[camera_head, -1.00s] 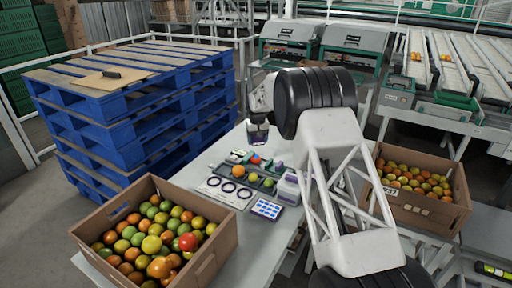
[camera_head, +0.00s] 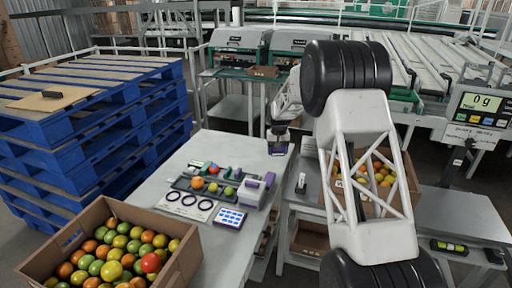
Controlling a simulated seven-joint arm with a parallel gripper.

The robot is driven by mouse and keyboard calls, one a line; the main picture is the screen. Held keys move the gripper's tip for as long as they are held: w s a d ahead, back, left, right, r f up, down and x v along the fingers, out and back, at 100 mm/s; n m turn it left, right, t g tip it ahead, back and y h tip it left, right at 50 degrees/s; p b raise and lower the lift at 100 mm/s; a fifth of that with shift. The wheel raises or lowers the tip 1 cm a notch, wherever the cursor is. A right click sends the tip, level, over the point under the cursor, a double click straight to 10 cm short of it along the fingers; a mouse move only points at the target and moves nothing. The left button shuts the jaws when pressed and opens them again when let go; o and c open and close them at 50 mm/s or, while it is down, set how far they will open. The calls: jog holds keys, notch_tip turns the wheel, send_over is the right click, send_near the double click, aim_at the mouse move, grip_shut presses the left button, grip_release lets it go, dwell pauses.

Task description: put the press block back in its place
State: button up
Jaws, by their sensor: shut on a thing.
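My gripper (camera_head: 279,139) hangs over the far right corner of the grey table (camera_head: 228,150), pointing down. It is shut on a small dark purple block (camera_head: 278,150), which I take to be the press block; the fingers partly hide it. I cannot tell whether the block touches the tabletop. A purple and pale grey device (camera_head: 254,191) stands nearer on the table, at the right end of a dark tray (camera_head: 183,184) with several small fruits and coloured pieces. The block's own place is not clear to me.
A white card with three dark rings (camera_head: 188,205) and a blue-keyed pad (camera_head: 230,218) lie in front of the tray. A tomato carton (camera_head: 185,258) fills the near left. Another carton (camera_head: 409,198) and a scale display (camera_head: 476,107) stand right. Blue pallets (camera_head: 150,115) stand left.

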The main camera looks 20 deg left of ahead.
jog(key=s+d+f+m, duration=0.2)
jog(key=s+d+f, duration=1.6)
jog(key=d, duration=0.2)
jog(key=d+f+m, duration=0.1)
jog(key=d+f, duration=0.4)
jog(key=d, duration=0.6)
jog(key=d+f+m, duration=0.1)
jog(key=d+f, duration=0.4)
jog(key=d, duration=0.7)
jog(key=s+a+r+n, duration=0.1)
jog(key=a+r, duration=0.3)
jog(key=a, duration=0.4)
jog(key=a+r+n, duration=0.2)
jog(key=a+r, duration=0.2)
jog(key=a, duration=0.3)
jog(key=s+a+r+n, duration=0.1)
jog(key=a+r, duration=0.3)
jog(key=a, duration=0.4)
jog(key=s+a+r+n, duration=0.2)
jog(key=s+a+r, duration=0.3)
jog(key=a, duration=0.5)
jog(key=s+a+r+n, duration=0.2)
jog(key=s+a+r, duration=0.4)
jog(key=a, duration=0.4)
jog(key=shift+s+a+r, duration=0.15)
jog(key=shift+a+r, duration=0.1)
jog(key=shift+r, duration=0.45)
